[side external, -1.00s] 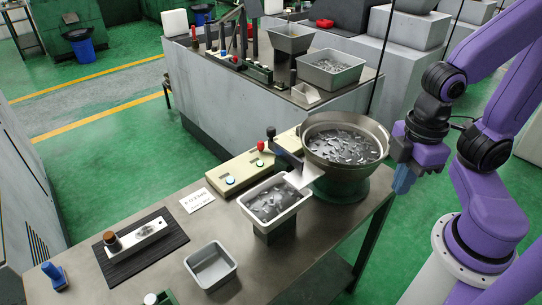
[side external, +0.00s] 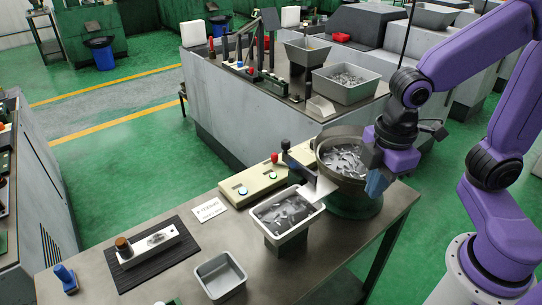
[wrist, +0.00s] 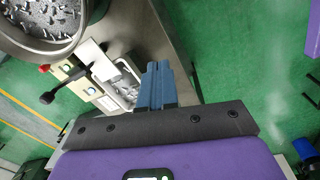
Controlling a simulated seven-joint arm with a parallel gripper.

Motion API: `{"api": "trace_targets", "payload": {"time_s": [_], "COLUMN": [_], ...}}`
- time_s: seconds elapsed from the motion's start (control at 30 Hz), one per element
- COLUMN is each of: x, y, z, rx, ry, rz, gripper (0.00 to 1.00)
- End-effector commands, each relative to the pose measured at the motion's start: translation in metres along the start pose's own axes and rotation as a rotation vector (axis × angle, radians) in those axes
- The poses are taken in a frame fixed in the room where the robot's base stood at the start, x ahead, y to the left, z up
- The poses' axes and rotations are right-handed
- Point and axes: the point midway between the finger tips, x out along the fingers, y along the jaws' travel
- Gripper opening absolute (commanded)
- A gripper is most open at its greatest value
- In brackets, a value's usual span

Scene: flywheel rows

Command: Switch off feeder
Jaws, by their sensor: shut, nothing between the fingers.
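The feeder is a round metal bowl (side external: 343,160) full of small grey parts on a green base, at the right end of the near table. A cream control box (side external: 252,184) stands left of it, with a red knob (side external: 275,158), lit round buttons (side external: 243,190) and a black-knobbed lever (side external: 286,145) beside it. The box also shows in the wrist view (wrist: 85,82), with the red knob (wrist: 44,68) and black lever knob (wrist: 47,98). My gripper (side external: 377,185) has blue fingers, shut and empty, beside the bowl's right rim. In the wrist view its fingers (wrist: 157,82) are together.
A grey tray of parts (side external: 286,212) sits under the chute. An empty grey bin (side external: 220,275), a black mat (side external: 150,254) with a white block, a blue-handled item (side external: 66,278) and a white card (side external: 208,210) lie on the table (side external: 190,215). Another bench stands behind.

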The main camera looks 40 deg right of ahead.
Motion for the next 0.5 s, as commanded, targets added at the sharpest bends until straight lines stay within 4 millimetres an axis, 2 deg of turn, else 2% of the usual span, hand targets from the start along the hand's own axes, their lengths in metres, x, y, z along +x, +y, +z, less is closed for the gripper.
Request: {"api": "trace_targets", "payload": {"time_s": [0.03, 0.2, 0.5], "x": [0.001, 0.005, 0.024], "y": [0.013, 0.057, 0.141], "z": [-0.013, -0.050, -0.100], "rx": [-0.028, -0.142, -0.339], "ry": [-0.010, -0.039, -0.109], "rz": [0.009, 0.044, 0.089], "gripper": [0.00, 0.00, 0.00]}}
